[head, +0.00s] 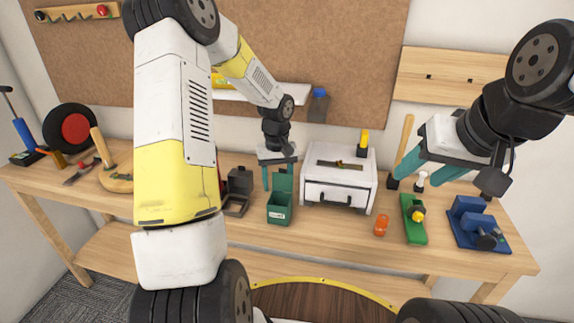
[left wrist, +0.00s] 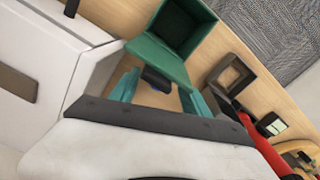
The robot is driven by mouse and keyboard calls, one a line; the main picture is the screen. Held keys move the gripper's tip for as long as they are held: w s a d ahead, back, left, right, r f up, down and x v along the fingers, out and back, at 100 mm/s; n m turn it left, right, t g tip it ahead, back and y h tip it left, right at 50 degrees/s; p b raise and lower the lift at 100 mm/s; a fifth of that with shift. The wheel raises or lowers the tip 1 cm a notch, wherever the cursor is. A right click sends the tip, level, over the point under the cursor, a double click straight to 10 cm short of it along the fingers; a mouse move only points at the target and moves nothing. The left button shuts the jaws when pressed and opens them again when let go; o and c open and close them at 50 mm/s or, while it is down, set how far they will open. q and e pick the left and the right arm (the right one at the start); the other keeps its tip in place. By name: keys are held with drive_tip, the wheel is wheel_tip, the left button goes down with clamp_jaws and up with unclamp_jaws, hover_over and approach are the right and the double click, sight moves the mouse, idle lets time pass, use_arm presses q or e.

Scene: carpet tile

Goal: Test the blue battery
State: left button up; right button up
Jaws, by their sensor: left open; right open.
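My left gripper (head: 278,178) is open over the table, just behind the green box (head: 279,214) with its raised lid. In the left wrist view its teal fingers (left wrist: 160,95) stand apart, and a small dark and blue object (left wrist: 157,79) shows between them beside the green box (left wrist: 158,62). It may be the blue battery; I cannot tell, nor whether the fingers touch it. My right gripper (head: 424,176) is open at the right. Below it is a green board (head: 414,232) with a yellow-topped part, possibly the tester.
A white drawer box (head: 340,183) stands right of my left gripper. A dark open box (head: 236,203) stands to its left. An orange jar (head: 381,225) and a blue base with blocks (head: 475,225) are at the right. The table's front strip is mostly clear.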

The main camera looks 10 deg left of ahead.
use_arm(q)
drive_tip(key=shift+f, duration=2.25)
clamp_jaws()
